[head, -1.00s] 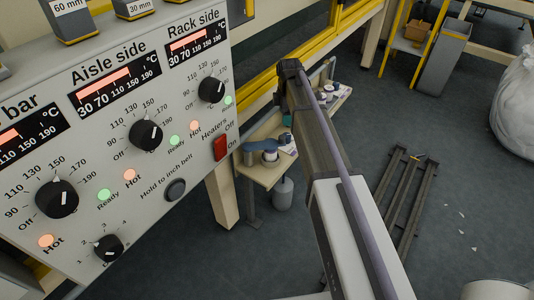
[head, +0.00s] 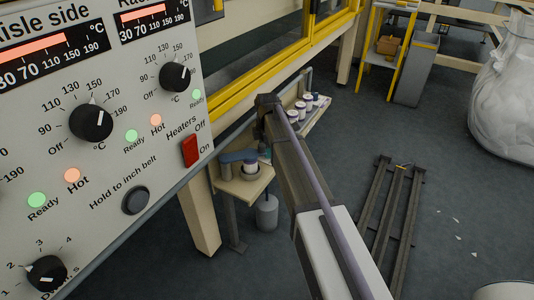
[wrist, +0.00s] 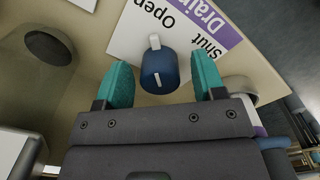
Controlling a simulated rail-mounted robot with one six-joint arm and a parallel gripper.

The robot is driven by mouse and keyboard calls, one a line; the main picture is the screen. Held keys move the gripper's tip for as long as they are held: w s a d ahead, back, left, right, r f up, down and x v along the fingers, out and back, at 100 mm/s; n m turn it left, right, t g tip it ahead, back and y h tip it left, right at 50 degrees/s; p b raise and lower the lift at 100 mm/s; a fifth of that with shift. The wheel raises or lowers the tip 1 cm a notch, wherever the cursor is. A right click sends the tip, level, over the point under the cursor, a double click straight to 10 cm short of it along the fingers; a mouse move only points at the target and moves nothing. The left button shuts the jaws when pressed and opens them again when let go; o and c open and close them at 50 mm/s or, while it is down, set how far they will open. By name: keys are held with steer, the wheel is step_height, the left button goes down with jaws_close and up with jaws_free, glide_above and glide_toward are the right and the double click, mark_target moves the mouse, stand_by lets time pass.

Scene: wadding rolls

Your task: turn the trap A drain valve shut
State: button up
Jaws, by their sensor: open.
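In the wrist view a blue drain valve knob (wrist: 160,72) with white marks stands on a pale panel. A white label (wrist: 185,30) behind it reads "Drain", "Open" and "Shut"; no trap letter shows. The knob's upper white mark points up the picture, toward the "Open" side. My gripper (wrist: 163,75) is open, with one teal finger on each side of the knob. Gaps show between the fingers and the knob, so it is not gripped. In the head view my arm reaches toward the bench, and the valve cannot be made out there.
A control panel (head: 60,150) with dials and lamps fills the left of the head view. A small shelf (head: 240,186) holds a jar (head: 250,167). A grey rack (head: 393,215) lies on the floor, and a white bag (head: 505,90) stands at right.

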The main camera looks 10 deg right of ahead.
steer(key=shift+r, duration=0.1)
steer(key=shift+c, duration=0.4)
steer(key=c, duration=0.8)
steer(key=shift+c, duration=0.2)
